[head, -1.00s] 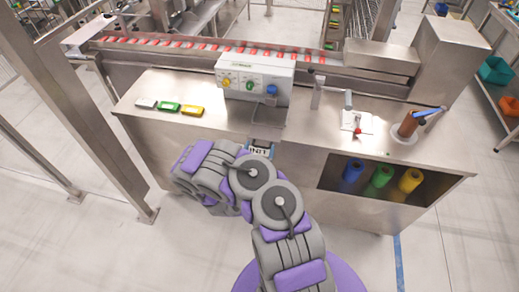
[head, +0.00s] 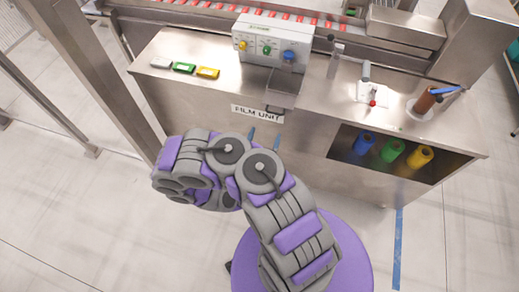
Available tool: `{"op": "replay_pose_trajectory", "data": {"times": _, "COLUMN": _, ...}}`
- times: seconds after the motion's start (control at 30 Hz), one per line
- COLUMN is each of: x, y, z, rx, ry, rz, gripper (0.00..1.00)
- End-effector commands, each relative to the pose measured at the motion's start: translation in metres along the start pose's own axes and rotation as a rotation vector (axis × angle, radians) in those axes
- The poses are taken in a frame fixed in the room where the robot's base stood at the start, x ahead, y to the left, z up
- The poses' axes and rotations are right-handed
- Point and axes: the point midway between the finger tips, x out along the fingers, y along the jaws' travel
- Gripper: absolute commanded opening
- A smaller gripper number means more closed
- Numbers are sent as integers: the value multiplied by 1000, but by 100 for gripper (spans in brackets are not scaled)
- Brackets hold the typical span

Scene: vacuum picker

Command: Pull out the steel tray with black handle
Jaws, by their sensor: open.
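The steel tray (head: 285,88) juts from under the white control box at the front edge of the steel counter. Its small black handle (head: 274,109) is at the tray's front, just above the "FILM UNIT" label. My folded grey and purple arm is in the lower middle, in front of the cabinet. No part of my arm visibly touches the tray.
The control box (head: 272,45) has yellow, green and blue knobs. Coloured boxes (head: 184,68) lie left on the counter. An open shelf at right holds blue, green and yellow rolls (head: 391,150). A steel post (head: 95,75) stands left. The floor right of my arm is clear.

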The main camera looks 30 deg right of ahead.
Motion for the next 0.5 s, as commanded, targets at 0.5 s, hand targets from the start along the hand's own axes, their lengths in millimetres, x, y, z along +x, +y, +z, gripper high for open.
{"op": "replay_pose_trajectory", "data": {"times": 0.5, "x": -60, "y": 1, "z": 0, "rx": -2, "ry": 1, "rz": 3, "gripper": 96}}
